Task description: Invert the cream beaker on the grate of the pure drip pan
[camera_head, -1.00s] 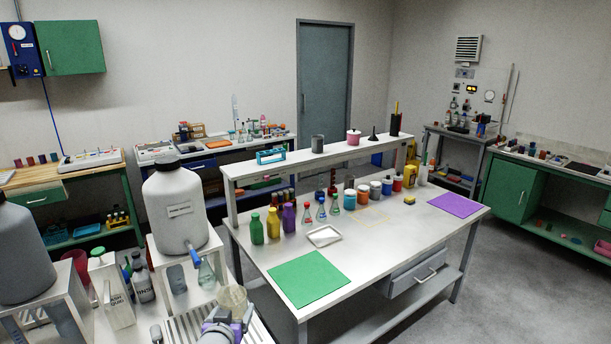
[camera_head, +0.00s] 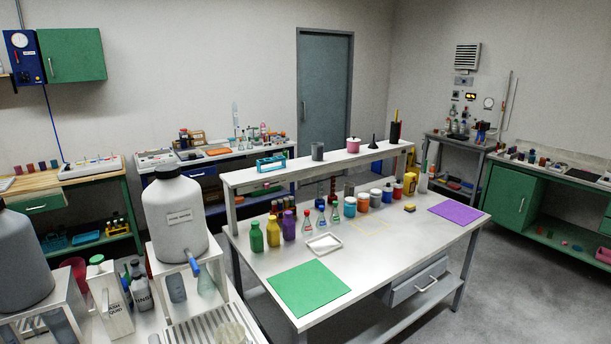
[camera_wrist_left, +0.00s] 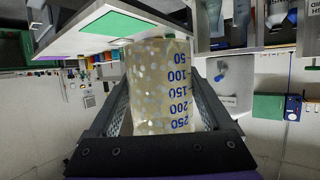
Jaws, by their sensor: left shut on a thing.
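The cream beaker (camera_wrist_left: 158,85) with blue graduation marks fills the middle of the left wrist view. My left gripper (camera_wrist_left: 163,100) is shut on it, one finger on each side. I cannot tell from these views whether the beaker touches the grate. My left gripper is below the frame in the head view. My right gripper is in neither view.
The white jug (camera_head: 178,216) with a blue tap stands behind the grate on a raised stand. A white wash can (camera_head: 108,300) and bottles are left of it. The central table holds a green mat (camera_head: 308,289), a white tray (camera_head: 324,244) and several bottles.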

